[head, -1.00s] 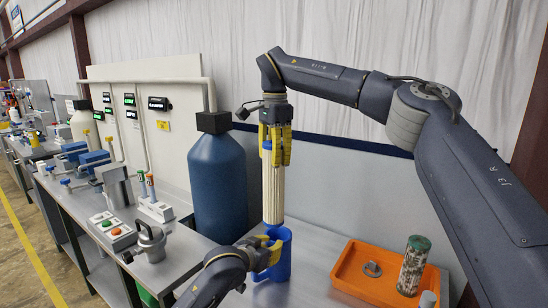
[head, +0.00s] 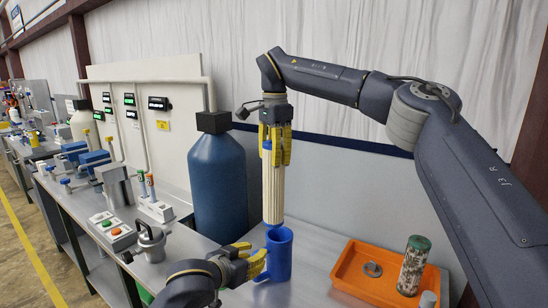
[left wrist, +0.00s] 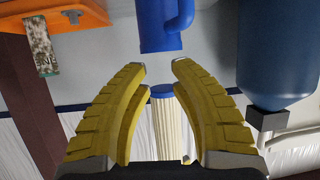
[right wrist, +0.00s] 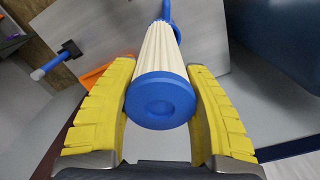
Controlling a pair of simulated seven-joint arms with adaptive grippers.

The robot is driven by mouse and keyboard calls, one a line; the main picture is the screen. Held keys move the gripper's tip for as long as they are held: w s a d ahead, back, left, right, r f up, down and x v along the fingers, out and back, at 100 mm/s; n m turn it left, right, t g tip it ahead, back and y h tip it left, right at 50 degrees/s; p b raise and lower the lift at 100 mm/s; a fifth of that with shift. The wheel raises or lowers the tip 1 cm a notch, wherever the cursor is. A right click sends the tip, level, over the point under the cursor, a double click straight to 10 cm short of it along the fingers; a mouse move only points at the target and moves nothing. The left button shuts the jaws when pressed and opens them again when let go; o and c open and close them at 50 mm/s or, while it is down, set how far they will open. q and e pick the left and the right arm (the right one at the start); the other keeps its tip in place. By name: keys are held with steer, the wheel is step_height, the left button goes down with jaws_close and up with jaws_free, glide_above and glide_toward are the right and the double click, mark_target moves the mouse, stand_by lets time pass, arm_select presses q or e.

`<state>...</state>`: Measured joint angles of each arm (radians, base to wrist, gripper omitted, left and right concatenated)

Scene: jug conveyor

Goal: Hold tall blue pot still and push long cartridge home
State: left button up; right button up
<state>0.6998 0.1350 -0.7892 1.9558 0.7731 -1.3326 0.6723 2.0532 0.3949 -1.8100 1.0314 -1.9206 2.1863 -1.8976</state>
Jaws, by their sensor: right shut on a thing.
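The tall blue pot (head: 280,256) stands upright on the bench, its handle toward the left. It also shows in the left wrist view (left wrist: 157,28). The long cartridge (head: 273,195) is pale and ribbed with blue ends, and hangs upright over the pot. The left wrist view shows a gap between the cartridge (left wrist: 167,125) and the pot's rim. My right gripper (head: 275,155) is shut on the cartridge's upper part; its blue end cap (right wrist: 160,101) shows in the right wrist view. My left gripper (head: 256,262) is open and empty beside the pot's handle side.
A large dark blue tank (head: 218,185) stands behind at the left. A metal jug (head: 151,244) and a button box (head: 111,231) sit on the left bench.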

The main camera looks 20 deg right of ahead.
arm_select(q)
steer(key=shift+v, duration=0.85)
